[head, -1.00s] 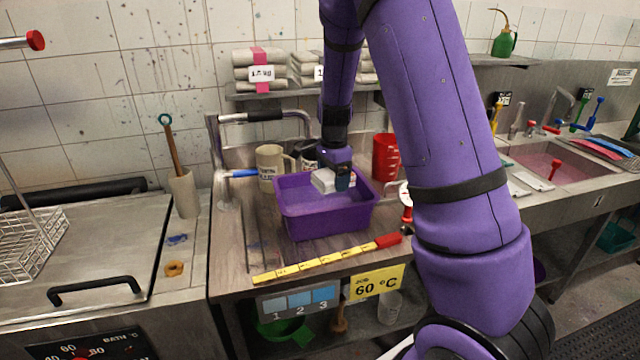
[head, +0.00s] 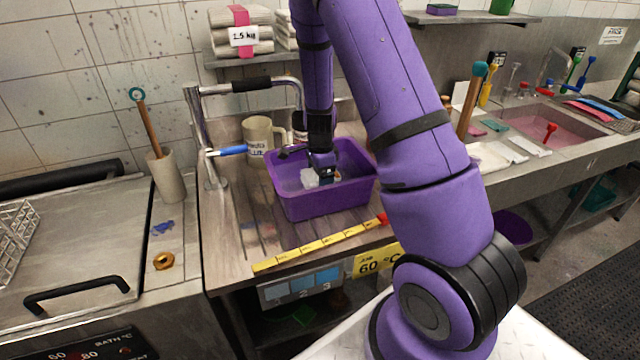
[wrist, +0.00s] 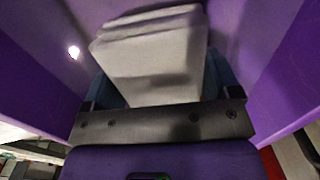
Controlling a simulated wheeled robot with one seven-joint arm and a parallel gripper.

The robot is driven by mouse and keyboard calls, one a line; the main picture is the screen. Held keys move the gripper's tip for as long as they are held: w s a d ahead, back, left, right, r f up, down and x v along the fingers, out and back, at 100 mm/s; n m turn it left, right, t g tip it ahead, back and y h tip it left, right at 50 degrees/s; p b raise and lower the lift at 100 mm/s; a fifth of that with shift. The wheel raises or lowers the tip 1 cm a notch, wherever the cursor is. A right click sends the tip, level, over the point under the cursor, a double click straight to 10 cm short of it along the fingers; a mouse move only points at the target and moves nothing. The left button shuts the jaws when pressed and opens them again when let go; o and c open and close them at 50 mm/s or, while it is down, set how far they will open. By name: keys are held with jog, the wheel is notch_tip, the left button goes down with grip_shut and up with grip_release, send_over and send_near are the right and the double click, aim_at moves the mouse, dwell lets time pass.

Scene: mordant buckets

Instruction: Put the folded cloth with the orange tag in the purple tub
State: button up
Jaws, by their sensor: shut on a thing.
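The purple tub (head: 325,205) stands on the wooden-looking drainboard in the head view. My gripper (head: 322,174) reaches down inside its walls. It is shut on a folded white cloth (head: 308,179), which shows as a small pale patch within the tub. In the wrist view the layered cloth (wrist: 155,62) sits between the dark blue fingers of my gripper (wrist: 158,88), with the tub's purple walls (wrist: 280,75) on both sides. I cannot clearly make out an orange tag. Whether the cloth touches the tub's floor cannot be told.
A beige jug (head: 258,140) stands behind the tub at left, near a metal rail (head: 265,86). A yellow measuring strip (head: 318,243) lies in front of the tub. A pink-filled sink (head: 560,130) is at right. Bare drainboard (head: 232,235) lies left of the tub.

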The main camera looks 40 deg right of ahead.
jog(key=shift+f, duration=1.65)
jog(key=shift+f, duration=0.1)
jog(key=o, duration=0.8)
notch_tip(320, 180, up, 12)
jog(key=shift+r, duration=0.1)
jog(key=s+a+r+n+t, duration=0.1)
jog(key=s+a+r+n, duration=0.2)
jog(key=r, duration=0.3)
jog(key=s+a+r+n+t+y, duration=0.1)
jog(key=s+a+r+n, duration=0.25)
jog(key=r, duration=0.25)
jog(key=s+a+r+n+t, duration=0.1)
jog(key=s+a+r+n, duration=0.25)
jog(key=r, duration=0.35)
jog(key=s+a+r+n, duration=0.1)
jog(key=s+r+n, duration=0.1)
jog(key=s, duration=0.3)
jog(key=s+a+r+n+t, duration=0.1)
jog(key=s+r+n, duration=0.2)
jog(key=s+n, duration=0.2)
jog(key=s+a+r+n+t+h, duration=0.1)
jog(key=s+a+r+n, duration=0.1)
jog(key=s+n, duration=0.2)
jog(key=shift+s+r, duration=0.15)
jog(key=shift+s, duration=1.55)
